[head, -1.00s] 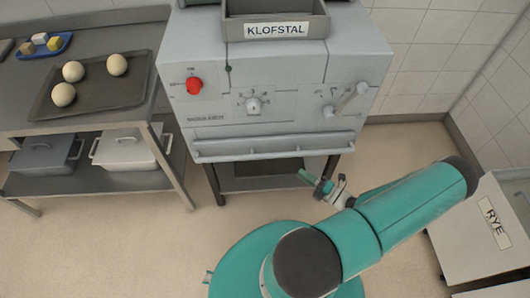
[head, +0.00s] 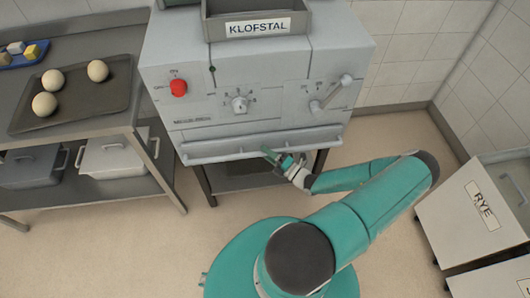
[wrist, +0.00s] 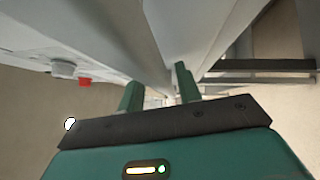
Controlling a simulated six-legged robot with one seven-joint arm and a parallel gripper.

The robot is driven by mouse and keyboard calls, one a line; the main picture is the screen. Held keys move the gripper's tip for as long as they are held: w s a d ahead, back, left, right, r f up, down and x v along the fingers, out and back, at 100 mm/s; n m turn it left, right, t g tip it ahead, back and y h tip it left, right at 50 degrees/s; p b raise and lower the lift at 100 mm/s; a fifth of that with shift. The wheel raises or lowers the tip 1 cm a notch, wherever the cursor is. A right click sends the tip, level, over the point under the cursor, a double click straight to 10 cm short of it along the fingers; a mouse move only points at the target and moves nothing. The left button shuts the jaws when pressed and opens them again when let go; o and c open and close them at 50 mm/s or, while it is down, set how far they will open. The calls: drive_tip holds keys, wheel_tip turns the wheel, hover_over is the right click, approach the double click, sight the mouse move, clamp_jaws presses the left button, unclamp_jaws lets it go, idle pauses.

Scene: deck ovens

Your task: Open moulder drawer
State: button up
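The moulder (head: 255,85) is a grey machine labelled KLOFSTAL. Its drawer (head: 200,145) is at the bottom of the front, with a long grey handle bar (head: 225,150) across it; it looks shut. My gripper (head: 276,158) is at the bar's lower edge, right of its middle. In the wrist view the two green fingers (wrist: 160,92) are apart, with the long grey edge of the machine front running down toward the space between them. I cannot tell whether they touch the bar.
A red knob (head: 178,88), a dial (head: 240,103) and a lever (head: 330,93) sit above the drawer. At left is a table with a dough tray (head: 75,118). At right stands a RYE bin (head: 485,200).

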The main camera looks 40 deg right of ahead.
drive_tip(key=shift+w+a, duration=0.1)
drive_tip(key=shift+w, duration=0.4)
clamp_jaws()
drive_tip(key=shift+s, duration=0.15)
